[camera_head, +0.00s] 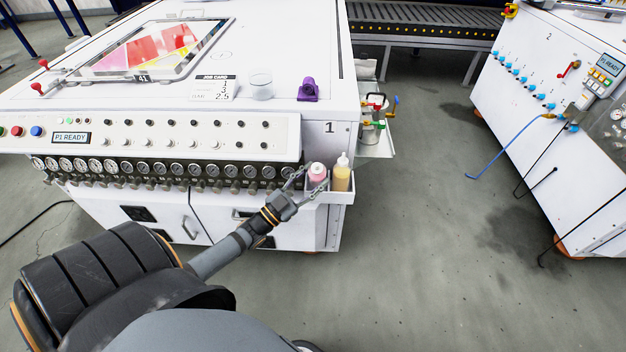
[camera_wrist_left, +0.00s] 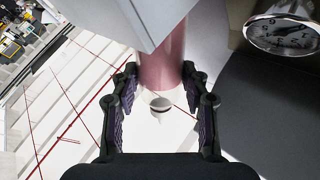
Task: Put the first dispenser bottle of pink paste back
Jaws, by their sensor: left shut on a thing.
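The pink dispenser bottle (camera_head: 317,174) is at the small white holder (camera_head: 340,197) on the front right corner of machine 1. My left gripper (camera_head: 308,182) reaches it from the front left and is shut on it. In the left wrist view the pink bottle (camera_wrist_left: 163,66) is between the two fingers of my left gripper (camera_wrist_left: 160,78), partly hidden behind a pale panel edge. I cannot tell whether its base touches the holder floor. A yellow dispenser bottle (camera_head: 342,174) with a pale tip stands right beside it. My right gripper is not in view.
A row of gauges (camera_head: 160,168) runs along the machine front, left of the holder; one gauge (camera_wrist_left: 285,34) is close in the left wrist view. A side shelf (camera_head: 375,140) with cans and coloured handles is behind the bottles.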

